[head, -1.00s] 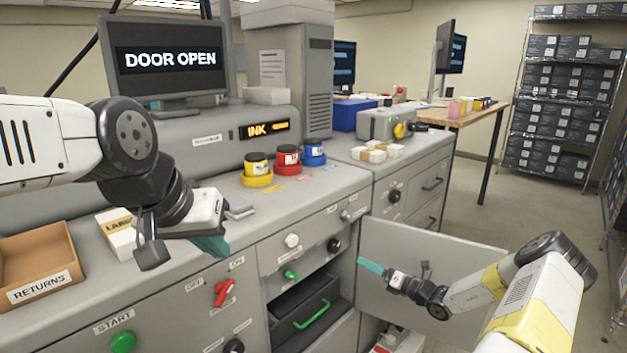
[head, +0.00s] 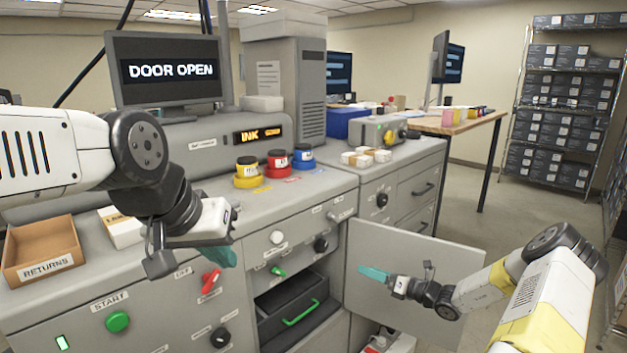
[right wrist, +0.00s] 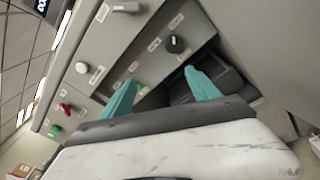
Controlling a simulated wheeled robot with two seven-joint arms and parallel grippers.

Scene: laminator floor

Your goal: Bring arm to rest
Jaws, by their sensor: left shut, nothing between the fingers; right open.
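My right gripper (head: 374,274) is at the lower right in the head view, in front of the open grey cabinet door (head: 425,262). Its teal fingers are spread and empty in the right wrist view (right wrist: 158,92). My left gripper (head: 222,256) hangs above the machine's front at the left of the head view. Its teal fingers are closed with nothing seen between them, and the wrist partly hides them. The open bay beside the door holds a dark drawer with a green handle (head: 301,313).
The screen (head: 168,70) reads DOOR OPEN. Yellow, red and blue ink pots (head: 277,164) stand on the counter. A RETURNS tray (head: 43,244) lies at left. A red switch (head: 212,280) and green START button (head: 117,321) are on the front panel. Floor is clear at right.

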